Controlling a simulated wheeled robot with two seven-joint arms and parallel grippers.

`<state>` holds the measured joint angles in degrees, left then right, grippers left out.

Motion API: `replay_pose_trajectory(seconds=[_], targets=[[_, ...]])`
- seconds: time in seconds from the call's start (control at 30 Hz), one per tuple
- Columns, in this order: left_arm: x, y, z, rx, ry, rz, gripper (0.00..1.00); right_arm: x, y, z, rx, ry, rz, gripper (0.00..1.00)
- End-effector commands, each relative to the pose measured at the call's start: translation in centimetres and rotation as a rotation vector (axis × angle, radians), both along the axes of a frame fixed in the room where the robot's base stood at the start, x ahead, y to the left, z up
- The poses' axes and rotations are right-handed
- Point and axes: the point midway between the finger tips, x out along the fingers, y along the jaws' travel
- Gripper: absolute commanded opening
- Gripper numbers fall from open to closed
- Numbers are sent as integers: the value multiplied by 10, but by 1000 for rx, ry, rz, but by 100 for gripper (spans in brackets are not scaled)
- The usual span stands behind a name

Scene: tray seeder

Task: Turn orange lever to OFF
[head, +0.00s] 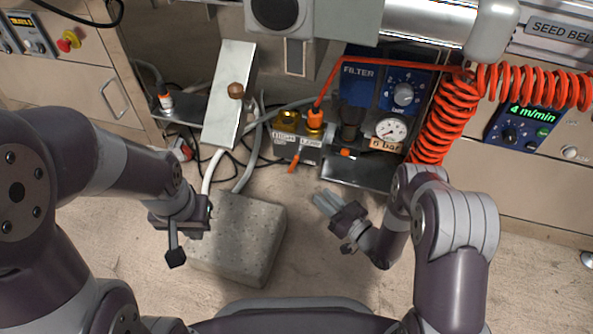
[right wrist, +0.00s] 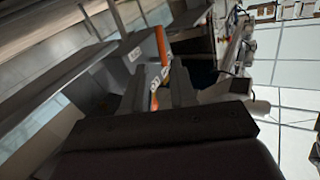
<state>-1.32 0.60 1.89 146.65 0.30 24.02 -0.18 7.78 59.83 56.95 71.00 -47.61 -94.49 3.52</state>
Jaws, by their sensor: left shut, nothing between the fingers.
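The small orange lever (head: 293,162) hangs from the front of the brass-and-grey valve block (head: 297,145) in the head view, slanting down and left. In the right wrist view an orange bar (right wrist: 161,45) stands beside a white label; I cannot tell for sure that it is this lever. My right gripper (head: 322,197) is in front of the valve, below and right of the lever and apart from it. Its two fingers show a gap with nothing held in the right wrist view (right wrist: 157,92). My left gripper (head: 195,222) is shut and empty over the grey block; its fingertips are mostly hidden.
A speckled grey block (head: 240,240) stands on the floor. The blue filter unit (head: 358,85), pressure gauge (head: 390,128) and coiled orange hose (head: 447,120) crowd the right. Floor is clear before the valve.

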Motion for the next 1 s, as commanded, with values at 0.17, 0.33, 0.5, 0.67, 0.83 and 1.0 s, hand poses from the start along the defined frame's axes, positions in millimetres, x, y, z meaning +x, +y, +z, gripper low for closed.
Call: replay_pose_trajectory(seconds=[0.17,0.33,0.5,0.67,0.83,1.0], targets=[[0,0,-23,0,1,0,0,22,19,-3,11,-16,2,26],[0,0,-51,0,2,0,0,58,47,-5,9,-17,1,26],[0,0,-70,0,2,0,0,85,69,-3,9,-14,-2,26],[0,0,-76,0,1,0,0,97,78,1,9,-11,-4,26],[0,0,-75,0,1,0,0,99,79,3,9,-10,-4,26],[0,0,-75,0,1,0,0,98,79,3,9,-10,-4,4]])
